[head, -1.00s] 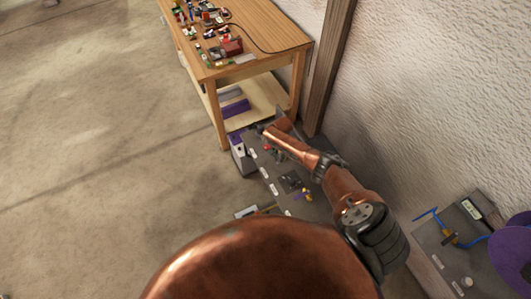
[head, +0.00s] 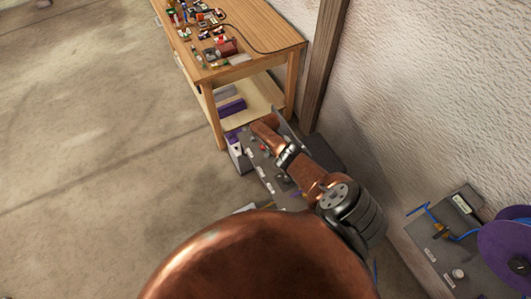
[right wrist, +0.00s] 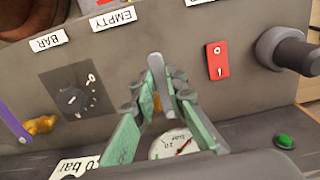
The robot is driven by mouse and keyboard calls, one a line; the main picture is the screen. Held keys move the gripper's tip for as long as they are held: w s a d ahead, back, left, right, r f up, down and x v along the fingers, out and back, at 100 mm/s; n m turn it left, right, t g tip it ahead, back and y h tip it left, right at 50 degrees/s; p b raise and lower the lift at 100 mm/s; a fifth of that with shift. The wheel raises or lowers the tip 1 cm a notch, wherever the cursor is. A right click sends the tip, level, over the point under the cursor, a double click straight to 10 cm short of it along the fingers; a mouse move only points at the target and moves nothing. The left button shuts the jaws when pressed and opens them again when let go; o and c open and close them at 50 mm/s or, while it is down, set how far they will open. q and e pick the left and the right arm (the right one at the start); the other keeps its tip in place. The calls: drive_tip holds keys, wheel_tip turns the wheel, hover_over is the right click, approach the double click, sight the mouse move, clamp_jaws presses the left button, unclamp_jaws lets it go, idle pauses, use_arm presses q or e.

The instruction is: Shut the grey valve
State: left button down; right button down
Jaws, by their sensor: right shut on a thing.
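The grey valve shows as a grey lever (right wrist: 157,72) in the right wrist view, standing out from a dark grey panel. My right gripper (right wrist: 160,98) is shut on this lever, with one green-padded finger on each side of it. A bit of brass shows between the fingers, and most of the valve body is hidden behind them. In the head view, my right arm reaches over the panel (head: 262,171) and hides the lever and the fingertips. My left gripper is in neither view.
Near the lever are a pressure gauge (right wrist: 172,145), a black dial (right wrist: 75,98), a red switch (right wrist: 217,60), a purple-handled brass valve (right wrist: 40,125), a green button (right wrist: 285,141) and a dark cylindrical fitting (right wrist: 285,50). A wooden workbench (head: 275,38) stands beyond; floor at left is clear.

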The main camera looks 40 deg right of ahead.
drive_tip(key=shift+d, duration=0.1)
drive_tip(key=shift+m, duration=0.3)
drive_tip(key=c, duration=2)
unclamp_jaws()
drive_tip(key=shift+o, duration=0.3)
drive_tip(key=shift+w, duration=0.1)
drive_tip(key=shift+r, duration=0.1)
drive_tip(key=shift+a+r, duration=0.15)
drive_tip(key=shift+a, duration=0.05)
wheel_tip(320, 180, up, 12)
drive_tip(key=shift+d+f, duration=0.15)
drive_tip(key=shift+f, duration=0.1)
drive_tip(key=shift+r, duration=0.1)
